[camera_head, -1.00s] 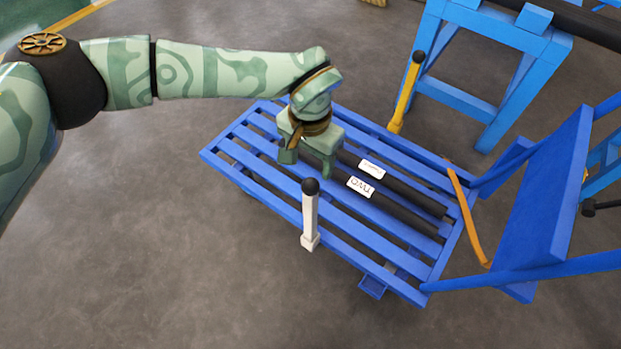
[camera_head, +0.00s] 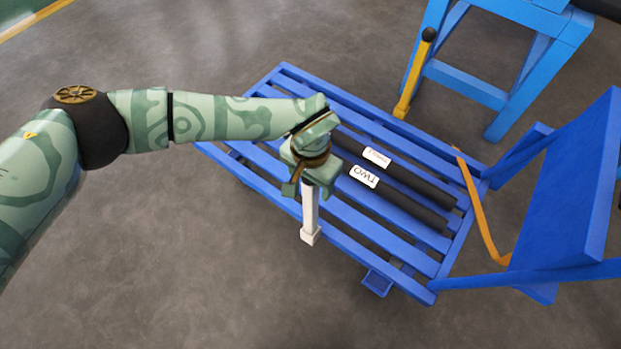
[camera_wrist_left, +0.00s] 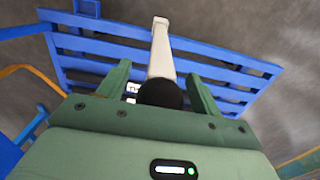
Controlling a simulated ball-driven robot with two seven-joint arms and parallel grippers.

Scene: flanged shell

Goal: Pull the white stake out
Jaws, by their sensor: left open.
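The white stake (camera_head: 310,212) stands upright at the near side of the blue cart (camera_head: 350,268). Its lower end sits in a white socket-like base at the cart's edge. My left gripper (camera_head: 312,190) is over the stake's top and hides its black knob in the head view. In the left wrist view, the black knob (camera_wrist_left: 161,94) lies between the two open fingers of my left gripper (camera_wrist_left: 160,80), and the white shaft (camera_wrist_left: 161,50) runs away beyond it. I see a gap between the knob and each finger. My right gripper is not in view.
Two black bars with white labels (camera_head: 364,176) lie on the cart's slats. A yellow stake (camera_head: 413,80) with a black knob stands at the far side. An orange strap (camera_head: 480,210) hangs near the blue end panel (camera_head: 570,190). A blue trestle (camera_head: 465,85) stands behind.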

